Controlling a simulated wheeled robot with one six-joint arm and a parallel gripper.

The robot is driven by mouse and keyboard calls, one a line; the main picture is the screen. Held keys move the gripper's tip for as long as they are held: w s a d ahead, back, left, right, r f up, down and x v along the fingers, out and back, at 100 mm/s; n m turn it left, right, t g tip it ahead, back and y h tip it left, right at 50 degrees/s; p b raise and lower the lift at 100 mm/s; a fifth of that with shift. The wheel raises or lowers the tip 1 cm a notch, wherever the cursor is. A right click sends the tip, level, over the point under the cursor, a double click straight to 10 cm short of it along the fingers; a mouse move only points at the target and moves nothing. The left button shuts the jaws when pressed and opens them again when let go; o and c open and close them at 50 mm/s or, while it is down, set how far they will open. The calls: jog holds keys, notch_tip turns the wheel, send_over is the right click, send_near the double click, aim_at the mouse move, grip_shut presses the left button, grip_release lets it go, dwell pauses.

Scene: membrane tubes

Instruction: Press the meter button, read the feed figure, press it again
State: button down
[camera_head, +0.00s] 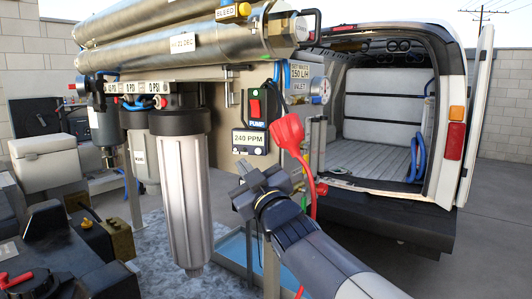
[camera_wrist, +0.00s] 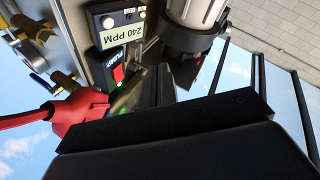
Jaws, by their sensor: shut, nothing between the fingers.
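The meter (camera_head: 249,140) is a dark box on the beige panel, below the pump switch. Its display reads 240 PPM. In the wrist view the meter (camera_wrist: 123,30) appears turned over, with the same reading and a round pale button (camera_wrist: 107,22) beside the display. My gripper (camera_head: 243,185) is shut and empty, just below the meter in the head view and apart from it. In the wrist view its dark fingers (camera_wrist: 158,88) point toward the panel, near the pump switch. I cannot tell the exact gap to the button.
A red pump switch (camera_head: 255,108) sits above the meter. A grey filter housing (camera_head: 184,195) stands left. Steel membrane tubes (camera_head: 190,40) lie above. An open van (camera_head: 400,205) stands behind right.

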jog(key=p, duration=0.5)
send_near(258, 151)
jog(key=w+a+r, duration=0.2)
jog(key=w+a, duration=0.2)
jog(key=shift+a, duration=0.3)
jog(key=shift+w, duration=0.15)
dwell(1.4)
jog(key=shift+w+d, duration=0.15)
jog(key=shift+w, duration=0.2)
jog(key=shift+w+d, duration=0.1)
jog(key=shift+w, duration=0.25)
dwell(0.6)
dwell(0.3)
jog(key=shift+s+a+b, duration=0.25)
jog(key=shift+s+b, duration=0.35)
jog(key=shift+s, duration=0.2)
